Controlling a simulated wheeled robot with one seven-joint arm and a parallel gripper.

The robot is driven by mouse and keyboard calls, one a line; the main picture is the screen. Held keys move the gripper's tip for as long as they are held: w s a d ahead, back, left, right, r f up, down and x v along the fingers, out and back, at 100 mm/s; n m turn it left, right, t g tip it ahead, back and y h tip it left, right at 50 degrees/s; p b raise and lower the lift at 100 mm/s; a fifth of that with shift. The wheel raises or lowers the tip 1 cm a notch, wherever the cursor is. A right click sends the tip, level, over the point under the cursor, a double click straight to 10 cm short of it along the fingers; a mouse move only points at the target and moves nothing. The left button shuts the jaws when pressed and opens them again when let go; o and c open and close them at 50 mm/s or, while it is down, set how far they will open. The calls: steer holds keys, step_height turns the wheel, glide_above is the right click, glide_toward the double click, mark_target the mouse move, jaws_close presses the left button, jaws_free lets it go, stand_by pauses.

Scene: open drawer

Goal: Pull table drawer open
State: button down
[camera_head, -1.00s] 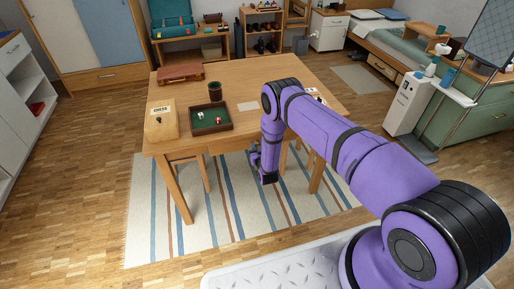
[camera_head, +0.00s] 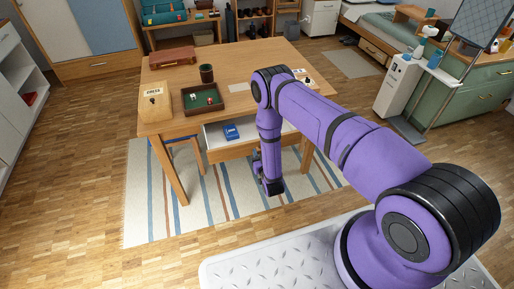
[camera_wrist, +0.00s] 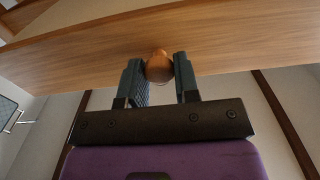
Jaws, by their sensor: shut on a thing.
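The wooden table (camera_head: 232,68) stands on a striped rug. Its drawer (camera_head: 231,151) is pulled partly out at the near side, and a blue box (camera_head: 232,132) lies inside on the pale drawer bottom. In the wrist view, the drawer front (camera_wrist: 225,38) runs across the top with a round wooden knob (camera_wrist: 159,66). My gripper (camera_wrist: 160,72) has its two fingers on either side of the knob, shut on it. In the head view my gripper (camera_head: 262,170) is in front of the drawer, partly hidden by my arm, and the knob is hidden there.
On the table are a chess box (camera_head: 154,101), a dark tray with dice (camera_head: 203,98), a dice cup (camera_head: 206,73) and a brown case (camera_head: 172,57). A white cabinet (camera_head: 397,88) stands at the right. Open floor and rug (camera_head: 150,210) lie in front.

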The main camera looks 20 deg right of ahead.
steer(key=shift+s, duration=0.3)
steer(key=c, duration=0.9)
jaws_free()
steer(key=s, duration=1)
steer(key=shift+s+a+f, duration=0.1)
steer(key=shift+s+f, duration=0.1)
steer(key=shift+s, duration=0.05)
steer(key=shift+s+r, duration=0.1)
steer(key=shift+r, duration=0.05)
